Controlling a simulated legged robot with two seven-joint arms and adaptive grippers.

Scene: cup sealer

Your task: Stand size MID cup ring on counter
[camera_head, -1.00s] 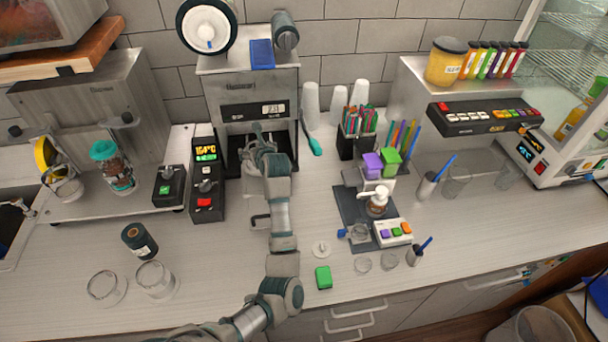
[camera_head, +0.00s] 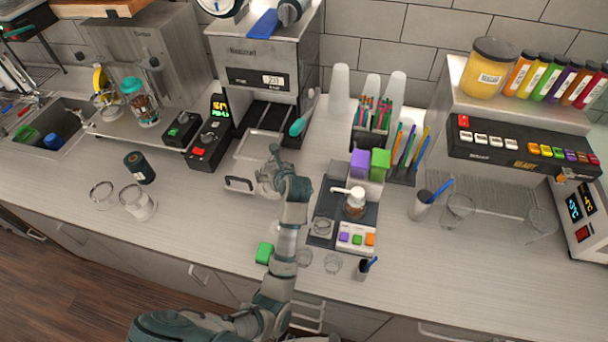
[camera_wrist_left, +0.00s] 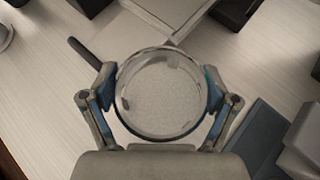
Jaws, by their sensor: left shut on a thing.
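My left gripper (camera_head: 268,182) is in front of the sealer, right of its tray handle. In the left wrist view its two fingers (camera_wrist_left: 160,98) are shut on the opposite sides of a round, clear cup ring (camera_wrist_left: 162,95). A pale, grainy surface shows through the ring. In the head view the gripper mostly hides the ring. I cannot tell whether the ring touches the counter (camera_head: 400,270). No size mark can be read. My right gripper is not in view.
A dark pad with a pump bottle (camera_head: 355,203) is right.

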